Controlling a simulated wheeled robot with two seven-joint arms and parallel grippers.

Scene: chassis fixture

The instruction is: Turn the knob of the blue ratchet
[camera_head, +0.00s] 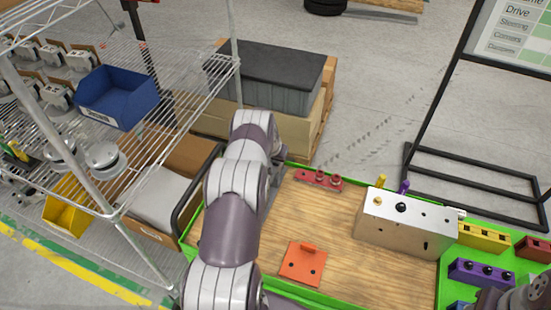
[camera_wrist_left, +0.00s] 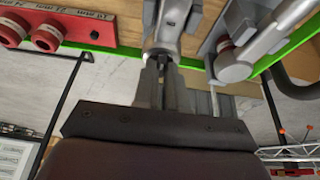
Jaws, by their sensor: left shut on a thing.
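My left arm comes in from below in the head view and hides its gripper and most of what lies at the board's far left edge. In the left wrist view my left gripper (camera_wrist_left: 162,72) has its fingers close together at a silver metal piece (camera_wrist_left: 172,28), and is shut on it. A blue-grey bracket (camera_wrist_left: 222,38) with a pale round-ended part (camera_wrist_left: 236,64) stands to its right. I cannot tell for sure which of these belongs to the blue ratchet. A dark grey part, perhaps my right gripper, is cut off at the head view's lower right corner; its fingers are unclear.
The wooden board (camera_head: 340,225) has a green rim. A red fixture (camera_head: 318,180), an orange plate (camera_head: 303,264) and a metal box (camera_head: 405,222) with knobs sit on it. Purple (camera_head: 481,273) and yellow (camera_head: 485,237) blocks are at right. A wire shelf (camera_head: 125,195) stands left.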

